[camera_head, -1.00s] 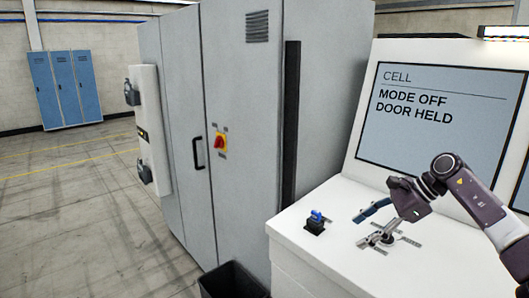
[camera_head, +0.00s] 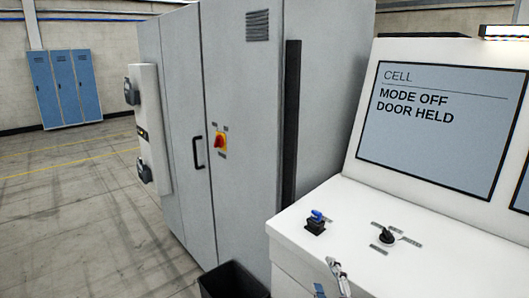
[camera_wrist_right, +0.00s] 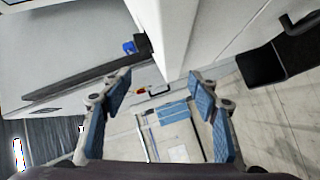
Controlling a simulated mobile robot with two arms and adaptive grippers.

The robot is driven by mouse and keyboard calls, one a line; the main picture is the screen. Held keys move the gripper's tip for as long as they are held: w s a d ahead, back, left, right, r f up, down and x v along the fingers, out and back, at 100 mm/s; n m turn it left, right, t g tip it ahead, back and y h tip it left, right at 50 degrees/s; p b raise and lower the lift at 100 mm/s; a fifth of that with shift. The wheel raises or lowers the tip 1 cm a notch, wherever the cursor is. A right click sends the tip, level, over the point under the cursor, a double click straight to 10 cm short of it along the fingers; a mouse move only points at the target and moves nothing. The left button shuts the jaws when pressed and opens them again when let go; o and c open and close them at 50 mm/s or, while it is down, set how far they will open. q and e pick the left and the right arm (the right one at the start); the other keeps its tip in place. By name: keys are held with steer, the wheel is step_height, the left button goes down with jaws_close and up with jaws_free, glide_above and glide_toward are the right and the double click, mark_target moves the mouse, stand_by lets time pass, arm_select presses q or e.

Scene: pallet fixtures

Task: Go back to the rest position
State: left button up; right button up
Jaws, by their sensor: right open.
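My right gripper (camera_head: 331,280) shows only in part at the bottom edge of the head view, low at the front of the white console (camera_head: 400,262). In the right wrist view my right gripper (camera_wrist_right: 161,97) has its two blue-padded fingers wide apart with nothing between them. A black rotary selector (camera_head: 387,236) with small label plates stands free on the console top, apart from the gripper. A blue key-like switch on a black base (camera_head: 315,222) sits to its left. My left gripper is in neither view.
The screen (camera_head: 435,125) reads MODE OFF, DOOR HELD. A grey cabinet (camera_head: 245,150) with a red and yellow switch (camera_head: 220,142) stands left of the console. A black bin (camera_head: 233,280) is on the floor below. Open floor lies at left, with blue lockers (camera_head: 65,88) behind.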

steer(key=s+d+f+m+g+h, duration=0.1)
steer(key=s+d+f+m+g, duration=0.2)
steer(key=s+f, duration=0.4)
steer(key=s+d+f+m+g+h, duration=0.1)
steer(key=s+d+f+m+g, duration=0.15)
steer(key=s+f+m, duration=0.4)
steer(key=s+f+m+g, duration=0.2)
steer(key=s+g, duration=0.2)
steer(key=s, duration=0.7)
steer(key=s+f+m+g, duration=0.2)
steer(key=s+f+g, duration=0.15)
steer(key=s, duration=0.75)
step_height(320, 180, down, 26)
steer(key=s+g+b, duration=0.1)
steer(key=s+b, duration=0.1)
steer(key=b, duration=0.1)
steer(key=s+d+f+g+b, duration=0.1)
steer(key=s+d+f+b, duration=0.1)
steer(key=s+f, duration=1.5)
step_height(320, 180, down, 3)
steer(key=shift+r+n+g+y, duration=0.1)
steer(key=shift+n+g+y, duration=0.2)
steer(key=shift+n, duration=0.15)
steer(key=shift+d, duration=0.1)
